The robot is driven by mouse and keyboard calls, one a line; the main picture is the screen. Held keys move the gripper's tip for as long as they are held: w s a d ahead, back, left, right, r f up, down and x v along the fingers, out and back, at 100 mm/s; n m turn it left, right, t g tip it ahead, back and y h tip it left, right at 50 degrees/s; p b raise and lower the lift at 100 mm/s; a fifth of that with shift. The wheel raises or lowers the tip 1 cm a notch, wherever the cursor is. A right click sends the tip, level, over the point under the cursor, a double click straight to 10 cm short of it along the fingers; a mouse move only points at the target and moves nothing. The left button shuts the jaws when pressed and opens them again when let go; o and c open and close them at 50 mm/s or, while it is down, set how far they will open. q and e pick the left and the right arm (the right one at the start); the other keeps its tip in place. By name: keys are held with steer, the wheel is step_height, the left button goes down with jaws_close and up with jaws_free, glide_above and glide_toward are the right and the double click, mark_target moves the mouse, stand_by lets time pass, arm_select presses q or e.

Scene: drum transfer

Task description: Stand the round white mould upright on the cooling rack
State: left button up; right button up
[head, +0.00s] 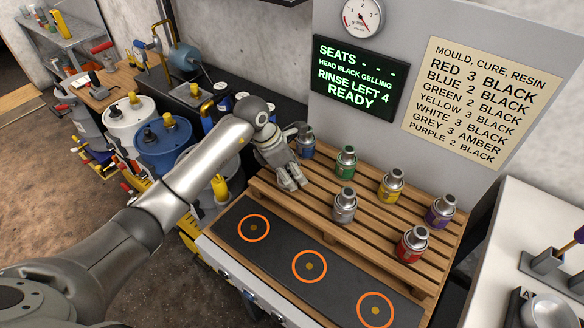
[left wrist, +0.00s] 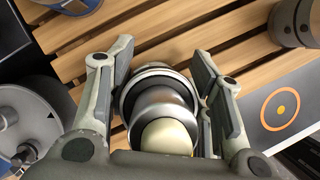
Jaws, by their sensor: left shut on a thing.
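My left gripper (head: 290,182) is over the left end of the slatted wooden cooling rack (head: 374,208). In the left wrist view its fingers (left wrist: 165,62) are shut on both sides of the white mould (left wrist: 166,137), a round metal piece with a cream-white end facing the camera. The slats of the rack (left wrist: 235,52) show behind the mould. I cannot tell whether its base touches them. In the head view the gripper hides the mould. My right gripper is not in view.
On the rack stand the blue mould (head: 306,146), green mould (head: 346,163), yellow mould (head: 390,186), purple mould (head: 440,212), grey mould (head: 344,206) and red mould (head: 411,246). A dark strip (head: 281,251) with three orange rings lies in front. Drums (head: 163,148) stand at left.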

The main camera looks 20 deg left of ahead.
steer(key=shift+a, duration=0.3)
arm_select(q)
steer(key=shift+f, duration=0.2)
steer(key=o, duration=1.2)
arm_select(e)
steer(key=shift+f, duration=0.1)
arm_select(q)
steer(key=shift+r, duration=0.1)
steer(key=shift+a+r, duration=0.1)
steer(key=shift+r, duration=0.1)
steer(key=shift+b+v, duration=1.4)
steer(key=shift+v, duration=4.45)
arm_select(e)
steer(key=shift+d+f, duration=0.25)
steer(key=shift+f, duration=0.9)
